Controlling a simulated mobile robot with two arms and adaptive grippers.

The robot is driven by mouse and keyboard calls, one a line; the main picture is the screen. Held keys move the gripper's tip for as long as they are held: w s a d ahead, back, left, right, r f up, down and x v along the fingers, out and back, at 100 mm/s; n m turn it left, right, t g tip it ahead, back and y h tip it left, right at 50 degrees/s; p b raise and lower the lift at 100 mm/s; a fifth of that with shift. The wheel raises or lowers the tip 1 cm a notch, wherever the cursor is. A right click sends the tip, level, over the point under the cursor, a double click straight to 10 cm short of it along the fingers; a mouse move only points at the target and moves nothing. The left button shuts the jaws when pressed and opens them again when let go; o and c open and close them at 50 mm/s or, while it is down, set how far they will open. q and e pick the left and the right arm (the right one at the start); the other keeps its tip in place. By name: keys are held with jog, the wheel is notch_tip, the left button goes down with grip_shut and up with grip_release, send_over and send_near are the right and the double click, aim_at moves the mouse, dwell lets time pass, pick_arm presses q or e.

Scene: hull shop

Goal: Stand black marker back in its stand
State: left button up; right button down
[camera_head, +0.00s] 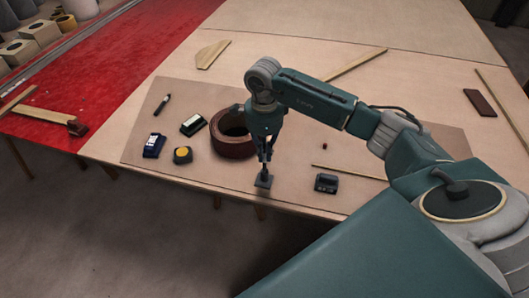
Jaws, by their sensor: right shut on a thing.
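My right gripper (266,153) points down near the front edge of the table, shut on the slim black marker (264,171). The marker is upright, mostly hidden by the fingers. Its lower end is at the small grey-blue stand (263,182), a flat block on the brown mat. I cannot tell whether the marker is in the stand's hole or just above it. My left gripper is not in view.
A brown ring (232,149) stands close left of the gripper. A tape measure (182,155), dark blue box (153,145), dark box (193,124) and pen-like item (162,104) lie farther left. A dark block (326,184) lies right; bare mat separates it from the stand.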

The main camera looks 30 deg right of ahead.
jog(key=shift+f+b, duration=0.95)
jog(key=shift+b, duration=0.25)
dwell(2.0)
jog(key=c, duration=1.8)
grip_release()
jog(key=shift+o, duration=0.2)
jog(key=shift+r, duration=0.15)
notch_tip(320, 180, up, 12)
jog(key=shift+f, duration=0.1)
